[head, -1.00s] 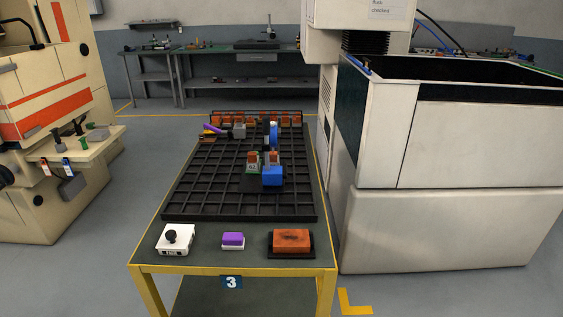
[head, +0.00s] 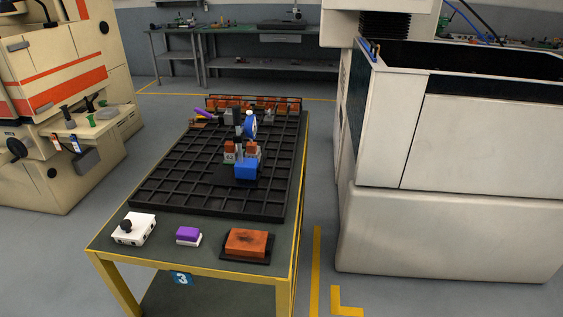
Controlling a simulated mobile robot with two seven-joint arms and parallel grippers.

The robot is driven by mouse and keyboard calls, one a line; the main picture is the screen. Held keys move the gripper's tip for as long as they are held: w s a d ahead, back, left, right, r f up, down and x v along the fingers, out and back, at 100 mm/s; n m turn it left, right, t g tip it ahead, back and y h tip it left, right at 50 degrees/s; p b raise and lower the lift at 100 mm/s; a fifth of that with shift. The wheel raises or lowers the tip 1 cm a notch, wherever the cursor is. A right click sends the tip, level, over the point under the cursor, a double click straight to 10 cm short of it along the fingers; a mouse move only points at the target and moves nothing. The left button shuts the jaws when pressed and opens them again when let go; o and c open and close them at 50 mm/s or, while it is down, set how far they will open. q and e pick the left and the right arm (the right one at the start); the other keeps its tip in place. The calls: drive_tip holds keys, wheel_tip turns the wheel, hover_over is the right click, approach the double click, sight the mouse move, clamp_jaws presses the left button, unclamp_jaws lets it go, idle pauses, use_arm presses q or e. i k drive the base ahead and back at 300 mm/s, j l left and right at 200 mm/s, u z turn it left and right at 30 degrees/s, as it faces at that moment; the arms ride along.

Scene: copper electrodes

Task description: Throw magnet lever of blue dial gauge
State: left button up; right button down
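The blue dial gauge (head: 250,126) stands upright on its stand, near the middle of the black grid tray on the bench. Its blue magnet base (head: 246,169) sits at the foot of the stand, in front of the dial. The magnet lever is too small to make out at this distance. Orange electrode blocks (head: 230,147) on holders stand close beside the stand. Neither of my grippers shows in the head view.
The bench has a yellow frame (head: 190,264) and a black grid tray (head: 175,182). A white box with a black knob (head: 134,229), a purple-and-white block (head: 188,236) and an orange block (head: 246,242) lie along its front. A white machine (head: 440,210) stands right, a beige machine (head: 60,110) left.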

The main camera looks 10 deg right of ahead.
sight(262, 164)
drive_tip(key=i+l, duration=0.15)
drive_tip(key=l, duration=0.35)
drive_tip(key=i+l+u, duration=0.1)
drive_tip(key=l, duration=0.45)
drive_tip(key=i+l, duration=0.15)
drive_tip(key=l, duration=0.35)
drive_tip(key=i+l+u, duration=0.1)
drive_tip(key=l, duration=0.45)
drive_tip(key=i+l, duration=0.15)
drive_tip(key=l, duration=0.4)
drive_tip(key=i+l+u, duration=0.1)
drive_tip(key=l, duration=0.45)
